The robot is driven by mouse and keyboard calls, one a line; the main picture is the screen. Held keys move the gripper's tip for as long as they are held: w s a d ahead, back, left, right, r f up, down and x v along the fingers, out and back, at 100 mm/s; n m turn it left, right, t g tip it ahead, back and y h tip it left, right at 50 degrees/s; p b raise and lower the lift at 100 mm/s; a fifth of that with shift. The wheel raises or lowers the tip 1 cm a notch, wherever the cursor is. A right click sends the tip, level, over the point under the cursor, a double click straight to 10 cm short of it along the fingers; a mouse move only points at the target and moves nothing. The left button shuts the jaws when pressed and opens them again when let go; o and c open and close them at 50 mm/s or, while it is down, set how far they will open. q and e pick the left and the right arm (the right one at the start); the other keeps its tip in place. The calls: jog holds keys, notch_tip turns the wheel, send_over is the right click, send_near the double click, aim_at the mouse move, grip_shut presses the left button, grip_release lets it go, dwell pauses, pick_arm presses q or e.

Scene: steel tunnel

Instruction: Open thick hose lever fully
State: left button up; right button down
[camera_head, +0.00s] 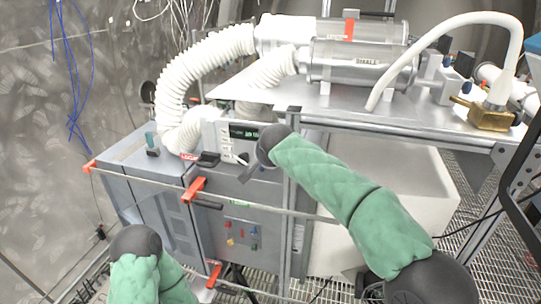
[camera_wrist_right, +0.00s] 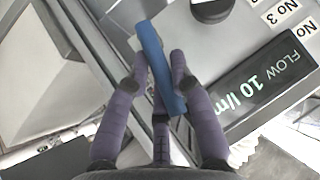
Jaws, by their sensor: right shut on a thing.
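A thick white ribbed hose (camera_head: 200,62) curves from a steel cylinder down to a grey unit with a display (camera_head: 244,131). In the right wrist view, the fingers of my right gripper (camera_wrist_right: 158,85) are shut on a blue lever (camera_wrist_right: 150,50), a straight bar standing out between them. In the head view my right gripper (camera_head: 246,172) is at the front of the unit, just below the display; the lever is mostly hidden there. Which hose the lever serves cannot be told. My left arm shows at the bottom left, its gripper out of view.
The wrist view display (camera_wrist_right: 265,85) reads FLOW 10 l/m. Rails with orange clamps (camera_head: 194,189) cross the cabinet front. A second ribbed hose (camera_head: 268,78) lies beside the thick one. A steel bench (camera_head: 330,103) and a brass valve (camera_head: 489,115) are at the right.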

jog(key=shift+w+a+r+n+g+h+p, duration=0.15)
jog(key=shift+a+n+h+p, duration=0.15)
jog(key=shift+h+p, duration=0.3)
jog(key=shift+s+a+n+g+h+p, duration=0.15)
jog(key=shift+a+n+h+p, duration=0.15)
jog(key=shift+h+p, duration=0.3)
jog(key=shift+w, duration=0.1)
jog(key=c, duration=1.1)
grip_release()
jog(key=shift+o, duration=0.2)
jog(key=v, duration=0.8)
